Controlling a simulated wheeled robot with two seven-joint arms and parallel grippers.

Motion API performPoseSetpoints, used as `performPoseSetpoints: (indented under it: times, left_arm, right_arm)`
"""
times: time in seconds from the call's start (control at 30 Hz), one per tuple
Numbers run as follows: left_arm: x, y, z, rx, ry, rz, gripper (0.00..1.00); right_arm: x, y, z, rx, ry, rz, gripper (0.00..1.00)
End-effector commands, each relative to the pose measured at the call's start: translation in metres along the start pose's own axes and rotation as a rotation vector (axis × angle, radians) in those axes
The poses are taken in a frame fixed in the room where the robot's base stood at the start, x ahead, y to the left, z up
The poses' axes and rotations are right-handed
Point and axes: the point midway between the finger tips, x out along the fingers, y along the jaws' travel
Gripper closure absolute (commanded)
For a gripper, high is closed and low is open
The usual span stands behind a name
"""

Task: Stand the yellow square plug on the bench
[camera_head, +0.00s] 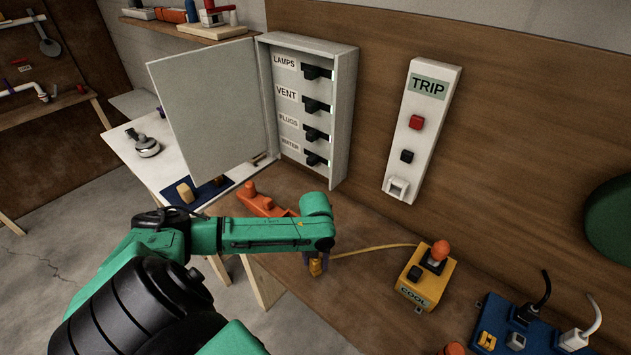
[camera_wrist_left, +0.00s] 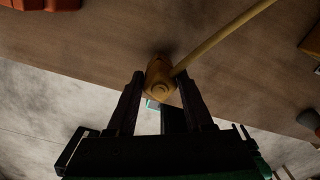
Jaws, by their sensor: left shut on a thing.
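The yellow plug (camera_head: 317,267) shows in the head view at the end of my left arm, low by the bench's front edge. My left gripper (camera_head: 312,259) is shut on it. In the wrist view the plug (camera_wrist_left: 160,77) sits between the two dark fingertips of the left gripper (camera_wrist_left: 159,88), with its yellow cord leading off to the upper right. I cannot tell whether the plug touches the brown wooden bench (camera_head: 365,285). My right gripper is not in view.
The cord leads towards a yellow COOL box (camera_head: 428,276) with an orange knob. A dark blue socket block (camera_head: 508,332) with plugs stands at the right. An orange thing (camera_head: 265,202) lies behind my arm. The switch cabinet (camera_head: 307,110) hangs open behind.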

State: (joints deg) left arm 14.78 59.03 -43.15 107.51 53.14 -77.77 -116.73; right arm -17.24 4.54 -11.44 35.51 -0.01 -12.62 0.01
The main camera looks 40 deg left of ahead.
Motion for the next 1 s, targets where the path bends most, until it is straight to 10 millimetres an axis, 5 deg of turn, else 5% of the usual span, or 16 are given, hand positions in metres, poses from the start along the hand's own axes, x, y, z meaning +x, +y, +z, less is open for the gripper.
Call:
performPoseSetpoints:
  times: [0.9, 0.93, 1.0]
  left_arm:
    - [0.009, 0.0, 0.0, 0.0, -0.001, 0.0, 1.0]
    - [0.009, 0.0, 0.0, 0.0, -0.001, 0.0, 0.41]
    - [0.009, 0.0, 0.0, 0.0, -0.001, 0.0, 0.14]
  right_arm:
    - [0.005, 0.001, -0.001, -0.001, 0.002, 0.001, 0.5]
    - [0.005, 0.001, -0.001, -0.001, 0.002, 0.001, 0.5]
    - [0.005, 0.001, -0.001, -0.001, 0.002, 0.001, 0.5]
